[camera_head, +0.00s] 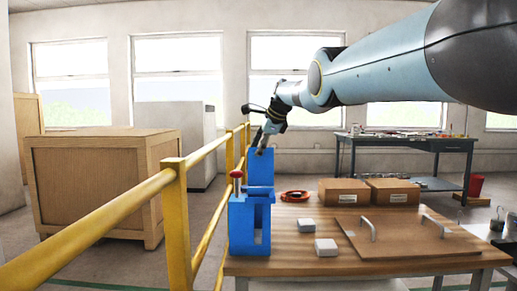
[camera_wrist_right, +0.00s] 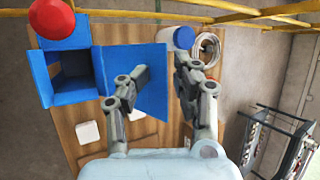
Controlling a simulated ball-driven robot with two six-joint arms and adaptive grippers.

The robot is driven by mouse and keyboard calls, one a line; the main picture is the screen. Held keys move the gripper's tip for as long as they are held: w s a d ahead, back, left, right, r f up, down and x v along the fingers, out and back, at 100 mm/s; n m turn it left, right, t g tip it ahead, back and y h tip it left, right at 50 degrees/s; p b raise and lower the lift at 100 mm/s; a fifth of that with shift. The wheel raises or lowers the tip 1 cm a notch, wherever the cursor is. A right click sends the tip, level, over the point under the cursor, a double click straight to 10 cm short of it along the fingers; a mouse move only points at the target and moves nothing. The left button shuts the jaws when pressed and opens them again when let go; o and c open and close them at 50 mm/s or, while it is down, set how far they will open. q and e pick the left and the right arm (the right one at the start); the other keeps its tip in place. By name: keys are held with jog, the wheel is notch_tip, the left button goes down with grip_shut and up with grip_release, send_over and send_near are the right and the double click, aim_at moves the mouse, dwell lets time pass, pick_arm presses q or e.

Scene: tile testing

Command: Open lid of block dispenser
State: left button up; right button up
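The blue block dispenser (camera_head: 243,235) stands at the left edge of the wooden table, and its open cavity shows in the right wrist view (camera_wrist_right: 72,98). Its blue lid panel (camera_head: 260,172) appears raised upright at the back; in the right wrist view the panel (camera_wrist_right: 152,90) stands beside the cavity. My right gripper (camera_head: 262,146) is at the panel's top. In the right wrist view its fingers (camera_wrist_right: 163,80) are spread apart, the left one overlapping the panel; contact is unclear. My left gripper is not in view.
A red knob (camera_head: 236,174) sits by the dispenser.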

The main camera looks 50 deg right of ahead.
jog(key=shift+s+d+r, duration=0.15)
jog(key=shift+d, duration=0.05)
jog(key=shift+s+d+r, duration=0.25)
jog(key=shift+s+r, duration=0.1)
jog(key=shift+r, duration=0.15)
jog(key=a+v, duration=0.1)
jog(key=v, duration=0.9)
jog(key=shift+r, duration=0.2)
